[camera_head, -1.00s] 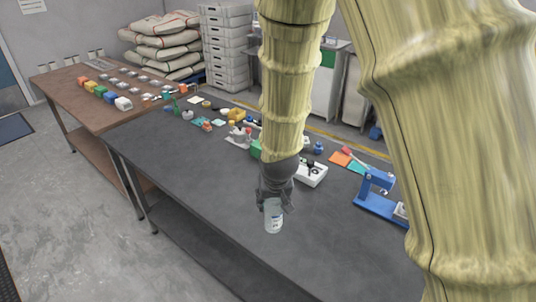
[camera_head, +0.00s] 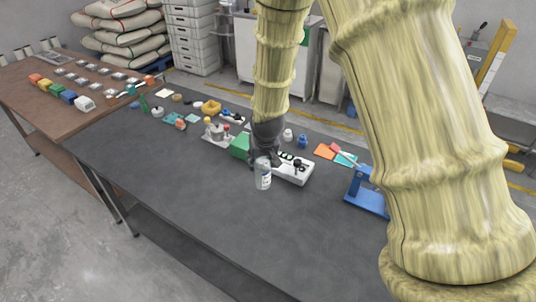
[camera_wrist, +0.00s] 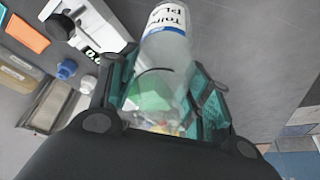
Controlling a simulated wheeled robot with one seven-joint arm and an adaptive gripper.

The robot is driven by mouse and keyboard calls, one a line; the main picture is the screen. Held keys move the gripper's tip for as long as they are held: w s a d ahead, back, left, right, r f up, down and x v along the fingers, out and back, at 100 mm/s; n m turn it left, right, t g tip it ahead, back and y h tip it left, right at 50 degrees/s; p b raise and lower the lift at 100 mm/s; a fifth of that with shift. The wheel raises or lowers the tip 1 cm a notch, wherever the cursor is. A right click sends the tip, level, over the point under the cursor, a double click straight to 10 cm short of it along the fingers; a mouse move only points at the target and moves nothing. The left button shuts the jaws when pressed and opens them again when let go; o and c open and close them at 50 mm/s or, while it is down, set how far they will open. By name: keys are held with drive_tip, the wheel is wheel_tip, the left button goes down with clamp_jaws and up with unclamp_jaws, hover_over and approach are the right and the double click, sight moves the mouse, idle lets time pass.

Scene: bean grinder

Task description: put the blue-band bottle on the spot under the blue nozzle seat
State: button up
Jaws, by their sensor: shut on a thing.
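My gripper (camera_head: 264,160) is shut on a clear bottle (camera_head: 263,178) with a white label, held roughly upright just left of a white scale-like device. In the wrist view the bottle (camera_wrist: 165,45) lies between my fingers (camera_wrist: 165,100); its label has dark lettering and a thin blue band. Whether its base touches the table cannot be told. A blue stand (camera_head: 366,193) is on the table to the right, partly hidden by my arm. I cannot make out a blue nozzle seat or a spot under it.
The white device (camera_head: 293,170) is close on the bottle's right, with a green block (camera_head: 240,145) behind left. A small blue item (camera_head: 302,141) and coloured cards (camera_head: 335,153) lie farther back. The dark table's front (camera_head: 200,200) is clear.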

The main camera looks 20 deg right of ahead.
drive_tip(key=w+d+f+p, duration=0.3)
drive_tip(key=w+d+f, duration=0.1)
idle(0.8)
drive_tip(key=shift+f, duration=0.15)
drive_tip(key=o, duration=0.8)
drive_tip(key=shift+r, duration=0.25)
